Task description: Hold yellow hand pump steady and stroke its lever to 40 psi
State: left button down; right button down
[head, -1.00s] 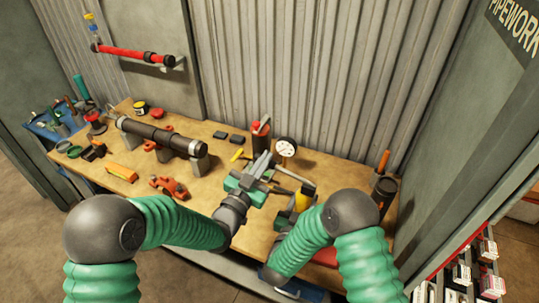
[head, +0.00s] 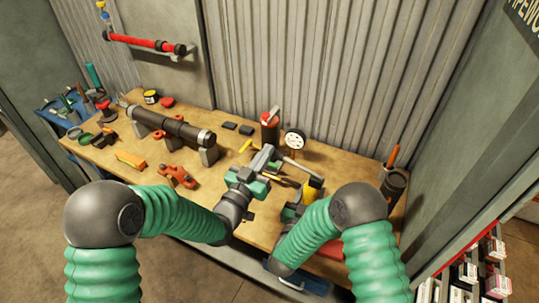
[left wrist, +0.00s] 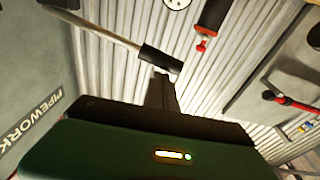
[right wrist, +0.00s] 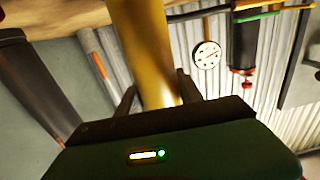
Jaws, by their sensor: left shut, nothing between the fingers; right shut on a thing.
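The yellow hand pump (head: 308,189) stands at the front right of the bench. Its yellow barrel (right wrist: 145,50) passes between the fingers of my right gripper (right wrist: 155,92), which is shut on it. In the head view my right arm hides the pump's lower part. My left gripper (head: 264,156) is shut and empty, left of the lever grip. The round white gauge (head: 294,140) stands behind; its reading is too small to tell.
A dark pipe on supports (head: 172,128) lies across the bench's left part, with an orange clamp (head: 177,175) in front. A dark canister (head: 394,186) stands at the right end. The corrugated wall closes the back.

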pick_arm(q)
jog(key=r+v, duration=0.1)
jog(key=v, duration=0.6)
jog(key=shift+s+a+f, duration=0.2)
jog(key=shift+f, duration=0.25)
jog(key=shift+r, duration=0.15)
jog(key=s+d+r+m+g, duration=0.2)
jog(key=s+r+m, duration=0.2)
jog(key=r, duration=0.3)
jog(key=shift+s+r+m+y, duration=0.2)
jog(key=shift+r+m+y, duration=0.2)
jog(key=shift+m, duration=0.2)
